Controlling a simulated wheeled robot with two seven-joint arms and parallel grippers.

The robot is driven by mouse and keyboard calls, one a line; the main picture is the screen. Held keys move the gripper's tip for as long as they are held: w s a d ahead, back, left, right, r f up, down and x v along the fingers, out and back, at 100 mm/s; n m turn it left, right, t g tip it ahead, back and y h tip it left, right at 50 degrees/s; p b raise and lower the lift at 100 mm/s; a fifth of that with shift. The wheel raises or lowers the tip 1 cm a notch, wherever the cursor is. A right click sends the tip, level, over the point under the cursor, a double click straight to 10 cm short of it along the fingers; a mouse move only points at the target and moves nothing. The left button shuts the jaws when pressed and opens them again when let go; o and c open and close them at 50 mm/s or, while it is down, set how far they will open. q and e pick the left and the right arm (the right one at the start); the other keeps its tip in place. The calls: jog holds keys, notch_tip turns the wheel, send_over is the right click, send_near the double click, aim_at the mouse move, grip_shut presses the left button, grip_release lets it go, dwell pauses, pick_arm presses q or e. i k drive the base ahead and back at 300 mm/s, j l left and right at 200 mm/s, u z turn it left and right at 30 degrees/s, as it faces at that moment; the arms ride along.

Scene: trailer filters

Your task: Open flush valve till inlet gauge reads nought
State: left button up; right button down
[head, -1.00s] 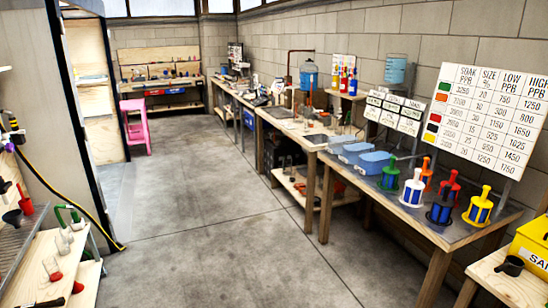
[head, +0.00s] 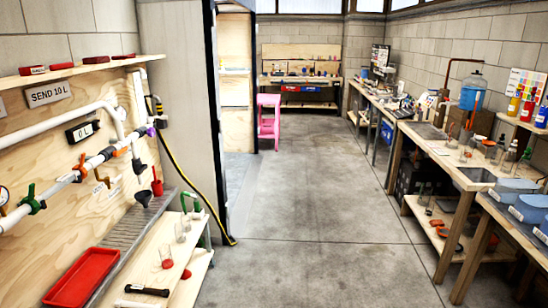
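White pipework (head: 62,184) runs along a plywood panel (head: 60,110) at the left. A round gauge (head: 4,196) is cut by the left edge; its reading cannot be told. A green-handled valve (head: 31,199) and an orange-handled valve (head: 81,167) sit on the pipe. A purple fitting (head: 151,131) is at its far end. I cannot tell which is the flush valve, or how far any is open. Neither gripper shows.
A "0 L" display (head: 83,132) and a "SEND 10 L" sign (head: 49,94) are on the panel. A red tray (head: 72,278) and a low shelf (head: 150,268) stand below. A yellow-black hose (head: 190,185) hangs to the floor. The concrete floor (head: 310,230) ahead is clear; benches line the right.

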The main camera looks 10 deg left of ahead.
aim_at(145, 166)
jog(key=i+u, duration=0.25)
jog(key=i, duration=1.05)
jog(key=i+u, duration=0.4)
jog(key=i+l+u, duration=0.15)
jog(key=i+u, duration=0.3)
jog(key=i, duration=0.15)
jog(key=i+j+u, duration=0.3)
jog(key=i+u, duration=0.3)
jog(key=k+l, duration=0.1)
jog(key=l, duration=0.25)
jog(key=k+l+z, duration=0.1)
jog(key=l, duration=0.55)
jog(key=k, duration=0.05)
